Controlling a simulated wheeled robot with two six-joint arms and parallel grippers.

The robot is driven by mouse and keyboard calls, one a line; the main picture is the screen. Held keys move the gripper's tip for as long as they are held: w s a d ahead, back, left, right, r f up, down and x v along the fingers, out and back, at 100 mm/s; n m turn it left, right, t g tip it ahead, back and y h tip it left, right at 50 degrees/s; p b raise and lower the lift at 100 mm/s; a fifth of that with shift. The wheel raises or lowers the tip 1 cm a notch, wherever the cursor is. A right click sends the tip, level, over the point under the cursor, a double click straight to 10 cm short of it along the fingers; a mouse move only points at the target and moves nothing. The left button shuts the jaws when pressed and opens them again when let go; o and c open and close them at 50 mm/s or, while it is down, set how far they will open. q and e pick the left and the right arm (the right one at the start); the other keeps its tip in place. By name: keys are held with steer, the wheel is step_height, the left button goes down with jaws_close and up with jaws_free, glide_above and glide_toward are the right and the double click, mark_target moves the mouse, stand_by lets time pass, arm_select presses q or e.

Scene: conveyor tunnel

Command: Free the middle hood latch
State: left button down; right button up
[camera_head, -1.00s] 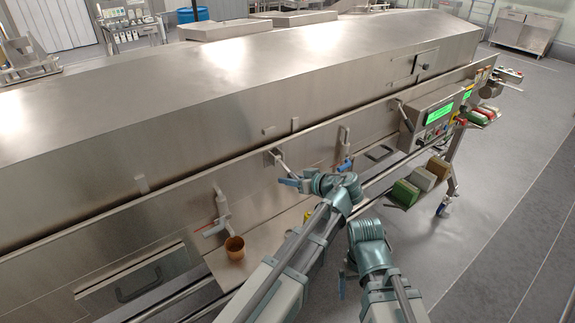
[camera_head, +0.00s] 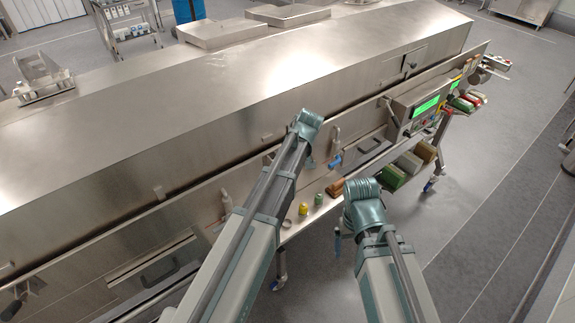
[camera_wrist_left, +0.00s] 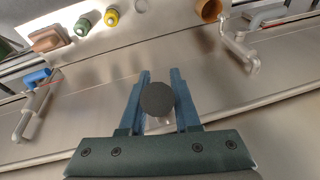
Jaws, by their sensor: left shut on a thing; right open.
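My left gripper (camera_head: 310,162) is at the front panel below the hood, largely hidden by its own arm in the head view. In the left wrist view its two blue fingers (camera_wrist_left: 160,98) are shut on a dark round-ended handle (camera_wrist_left: 157,98), seen end-on. This appears to be the middle latch; its mount is hidden. A latch with a blue grip (camera_head: 335,158) is to the right and also shows in the left wrist view (camera_wrist_left: 38,90). Another latch (camera_head: 226,200) is to the left. My right gripper (camera_head: 337,243) is open and empty, apart from the panel.
The steel hood (camera_head: 200,110) runs behind the latches. A shelf below holds a yellow jar (camera_head: 303,209), a green jar (camera_head: 319,200) and a brown block (camera_head: 335,187). An orange cup (camera_wrist_left: 208,10) shows in the left wrist view. A control box (camera_head: 425,107) stands right; floor (camera_head: 480,220) there is clear.

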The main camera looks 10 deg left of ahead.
arm_select(q)
steer(key=shift+w+a+r+g+h+p, duration=0.2)
steer(key=shift+r+g+h+p, duration=0.2)
steer(key=shift+r+h+p, duration=0.15)
steer(key=c, duration=0.6)
jaws_free()
steer(key=shift+f, duration=0.1)
steer(key=shift+r+p, duration=0.4)
steer(key=p+v, duration=0.3)
steer(key=shift+a+r+p, duration=0.35)
steer(key=shift+r+p, duration=0.05)
steer(key=shift+r, duration=0.05)
steer(key=s+d, duration=0.1)
steer(key=s, duration=0.4)
steer(key=s+d, duration=0.2)
steer(key=s, duration=0.3)
steer(key=s+d, duration=0.1)
steer(key=s, duration=0.4)
steer(key=shift+s+d+r, duration=0.2)
steer(key=shift+s, duration=0.05)
